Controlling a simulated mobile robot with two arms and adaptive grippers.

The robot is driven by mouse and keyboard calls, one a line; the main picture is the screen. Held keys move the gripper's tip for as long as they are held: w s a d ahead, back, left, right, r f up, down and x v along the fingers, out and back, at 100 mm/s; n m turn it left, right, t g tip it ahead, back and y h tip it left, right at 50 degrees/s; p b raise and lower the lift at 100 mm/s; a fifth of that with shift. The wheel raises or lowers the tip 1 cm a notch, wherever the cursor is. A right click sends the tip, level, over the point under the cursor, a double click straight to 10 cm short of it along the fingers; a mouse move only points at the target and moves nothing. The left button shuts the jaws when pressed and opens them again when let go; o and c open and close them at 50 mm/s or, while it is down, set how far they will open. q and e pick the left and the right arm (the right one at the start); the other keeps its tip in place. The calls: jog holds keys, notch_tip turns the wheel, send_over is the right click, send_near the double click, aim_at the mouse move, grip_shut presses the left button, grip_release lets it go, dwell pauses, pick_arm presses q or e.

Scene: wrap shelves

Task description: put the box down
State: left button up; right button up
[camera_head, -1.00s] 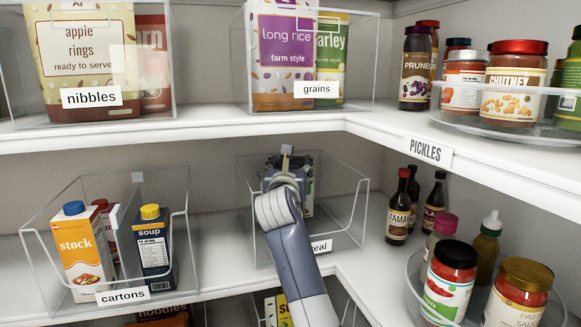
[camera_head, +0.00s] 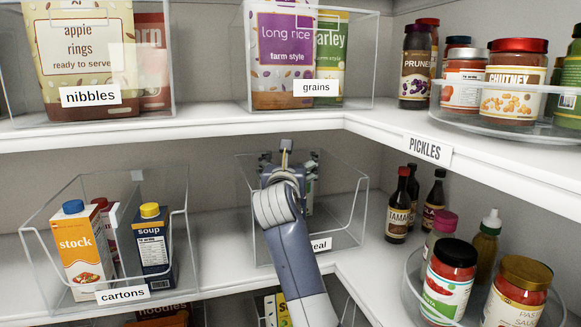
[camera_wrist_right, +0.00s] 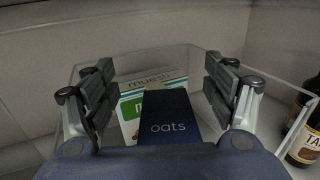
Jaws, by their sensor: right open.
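A dark blue oats box (camera_wrist_right: 176,118) is in the clear cereal bin (camera_head: 345,235) on the middle shelf. It is in front of a white and green muesli box (camera_wrist_right: 130,104) in the right wrist view. My right gripper (camera_wrist_right: 160,82) is open, its fingers apart on either side of the boxes. In the head view my right gripper (camera_head: 288,160) is over the bin, and my wrist and forearm hide most of the boxes. The lower part of the oats box is hidden by my gripper's body. My left gripper is not in view.
A cartons bin (camera_head: 40,270) with stock (camera_head: 82,255) and soup (camera_head: 153,250) stands left. Dark bottles (camera_head: 399,205) and a jar turntable (camera_head: 412,290) stand right. The upper shelf edge (camera_head: 220,132) runs just above my gripper. Bare shelf lies between the bins.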

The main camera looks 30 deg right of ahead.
jog(key=b+v, duration=0.3)
jog(key=v, duration=0.8)
jog(key=shift+f, duration=0.2)
